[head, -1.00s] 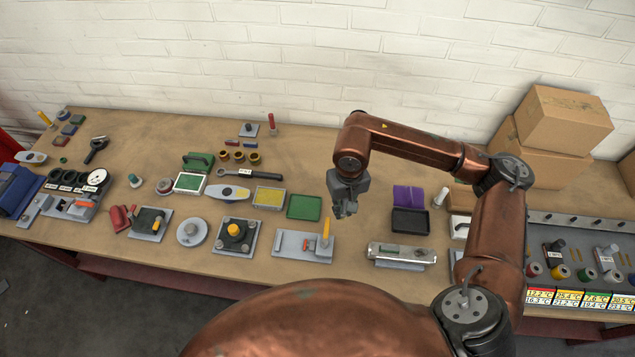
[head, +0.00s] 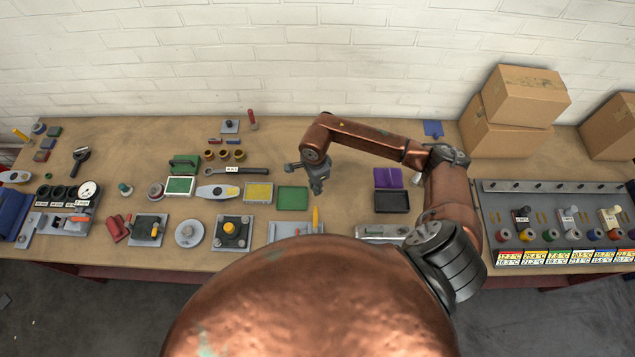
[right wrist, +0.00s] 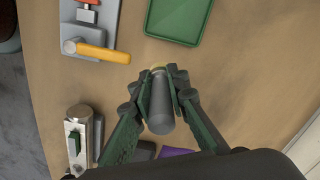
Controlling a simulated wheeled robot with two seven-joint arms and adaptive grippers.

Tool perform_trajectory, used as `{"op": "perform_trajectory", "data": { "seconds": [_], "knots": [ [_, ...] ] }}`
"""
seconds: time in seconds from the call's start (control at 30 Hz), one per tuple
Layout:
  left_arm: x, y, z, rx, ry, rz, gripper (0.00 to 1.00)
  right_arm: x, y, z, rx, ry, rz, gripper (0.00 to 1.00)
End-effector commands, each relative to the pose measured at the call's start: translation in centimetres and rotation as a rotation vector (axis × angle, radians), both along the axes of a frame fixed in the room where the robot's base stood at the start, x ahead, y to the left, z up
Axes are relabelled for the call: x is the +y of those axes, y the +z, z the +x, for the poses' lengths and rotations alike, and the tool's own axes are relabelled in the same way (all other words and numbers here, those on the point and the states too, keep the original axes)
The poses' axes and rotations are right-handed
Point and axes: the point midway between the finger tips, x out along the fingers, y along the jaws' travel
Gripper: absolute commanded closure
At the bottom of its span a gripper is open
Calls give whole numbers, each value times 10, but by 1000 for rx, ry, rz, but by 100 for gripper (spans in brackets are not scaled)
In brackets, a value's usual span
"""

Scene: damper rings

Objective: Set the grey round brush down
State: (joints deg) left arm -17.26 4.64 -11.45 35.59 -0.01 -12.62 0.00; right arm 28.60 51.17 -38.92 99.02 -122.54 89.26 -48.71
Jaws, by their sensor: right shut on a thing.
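My right gripper (head: 317,190) is shut on the grey round brush, a plain grey cylinder (right wrist: 160,108) with a yellowish far end. In the right wrist view the brush lies between the two fingers (right wrist: 160,92), with bare wood beyond its end. In the head view the gripper hangs over the table between the green tray (head: 292,198) and the black tray (head: 391,201); the brush is too small to make out clearly there. I cannot tell whether it touches the table. My left gripper is not in view.
The green tray also shows in the right wrist view (right wrist: 178,18), near a grey plate with a yellow handle (right wrist: 100,53). A purple pad (head: 388,178) lies behind the black tray. A metal fixture (head: 382,231) is at the front edge. Bare wood lies behind the gripper.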

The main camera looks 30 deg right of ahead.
Motion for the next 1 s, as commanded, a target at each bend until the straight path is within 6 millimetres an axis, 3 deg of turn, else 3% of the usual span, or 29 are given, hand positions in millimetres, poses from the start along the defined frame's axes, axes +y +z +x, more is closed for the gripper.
{"op": "perform_trajectory", "data": {
  "seconds": [0.13,0.53,0.67,1.0],
  "knots": [
    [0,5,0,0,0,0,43,-5,-5,-3,2,-79,-4,100],
    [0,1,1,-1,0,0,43,-6,-7,-3,1,-82,-5,100],
    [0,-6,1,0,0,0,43,-6,-10,-2,1,-81,-6,100],
    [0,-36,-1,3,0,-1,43,-5,-43,-3,2,-81,-5,100]
  ]
}}
